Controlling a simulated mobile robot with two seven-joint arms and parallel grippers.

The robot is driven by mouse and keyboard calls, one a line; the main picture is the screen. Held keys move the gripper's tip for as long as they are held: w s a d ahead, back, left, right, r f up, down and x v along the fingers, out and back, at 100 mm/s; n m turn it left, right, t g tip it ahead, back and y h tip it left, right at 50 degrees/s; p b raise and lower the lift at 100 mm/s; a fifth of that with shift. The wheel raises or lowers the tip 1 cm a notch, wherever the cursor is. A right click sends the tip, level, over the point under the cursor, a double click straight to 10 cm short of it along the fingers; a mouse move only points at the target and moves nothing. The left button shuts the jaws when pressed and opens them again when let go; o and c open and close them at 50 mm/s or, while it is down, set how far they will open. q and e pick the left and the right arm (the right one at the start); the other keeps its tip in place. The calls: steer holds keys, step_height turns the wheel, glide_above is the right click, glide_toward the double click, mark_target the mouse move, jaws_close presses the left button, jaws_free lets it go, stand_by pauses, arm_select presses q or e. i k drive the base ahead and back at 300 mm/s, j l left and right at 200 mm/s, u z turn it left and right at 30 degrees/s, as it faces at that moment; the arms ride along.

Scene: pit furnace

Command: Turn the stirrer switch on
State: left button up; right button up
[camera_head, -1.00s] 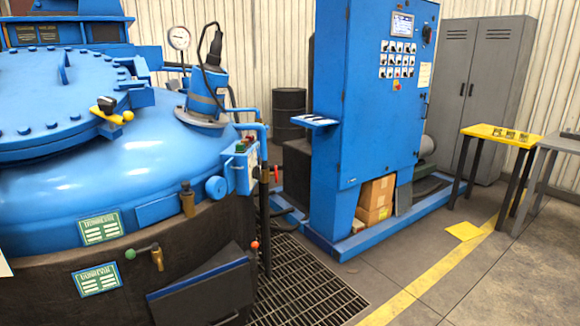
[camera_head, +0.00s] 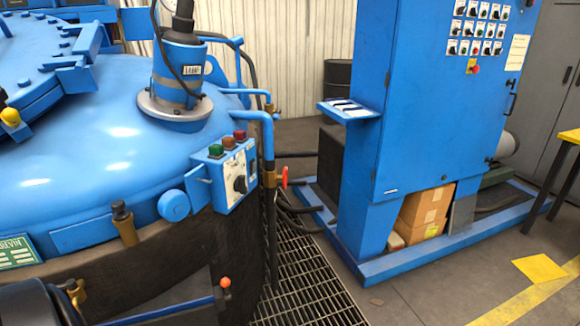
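A small blue control box (camera_head: 226,180) is fixed to the side of the large blue furnace vessel (camera_head: 110,150). It has green, orange and red buttons on top and a black rotary knob (camera_head: 240,184) on its pale front plate. I cannot read the lettering, so I cannot tell whether this knob is the stirrer switch. A blue motor unit (camera_head: 180,65) stands on the vessel lid behind it. A dark rounded part at the lower left edge may be my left arm. No gripper fingers show in the view.
A tall blue cabinet (camera_head: 430,110) with rows of switches and a red-yellow stop button (camera_head: 473,67) stands at right. A small shelf (camera_head: 348,111) juts from its side. Floor grating (camera_head: 300,285) lies before the vessel. A yellow-topped table stands at the right edge.

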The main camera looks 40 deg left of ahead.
mark_target(240, 186)
steer(key=i+l+u, duration=0.1)
steer(key=i+u, duration=0.3)
steer(key=i+l+u, duration=0.25)
steer(key=i+u, duration=0.15)
steer(key=i, duration=0.15)
steer(key=i+l+u, duration=0.4)
